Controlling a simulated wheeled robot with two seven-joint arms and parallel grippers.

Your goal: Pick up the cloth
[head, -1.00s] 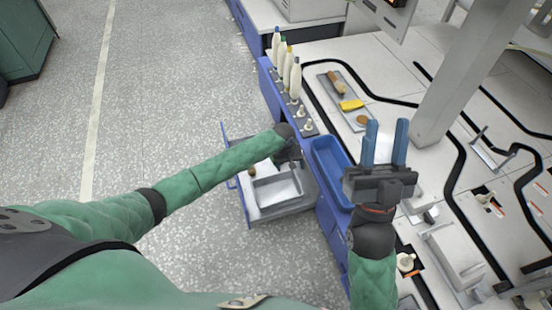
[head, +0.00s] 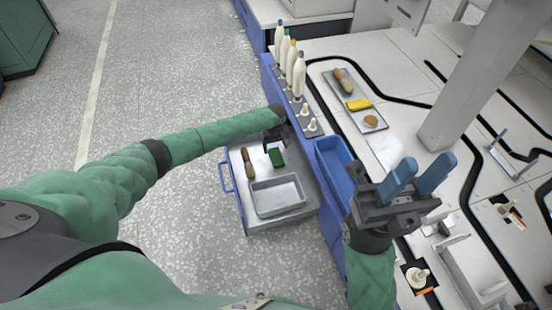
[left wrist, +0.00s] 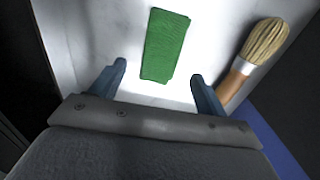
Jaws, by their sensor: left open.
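A green rectangular piece, which looks like the folded cloth (head: 277,158), lies flat in the open drawer (head: 297,216) in the head view. In the left wrist view the green cloth (left wrist: 166,46) lies on the pale drawer floor, just beyond the fingertips and roughly between their lines. My left gripper (left wrist: 159,70) is open and empty, with a finger on either side. In the head view my left gripper (head: 276,134) is at the drawer's far end, near the cloth, its fingers hard to make out. My right gripper (head: 425,163) is open and empty above the worktop.
A brush with a wooden handle (head: 248,161) lies left of the cloth; it also shows in the wrist view (left wrist: 252,62). A grey metal tray (head: 277,212) sits in the drawer. A blue bin (head: 335,165) and several bottles (head: 298,77) stand along the worktop edge.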

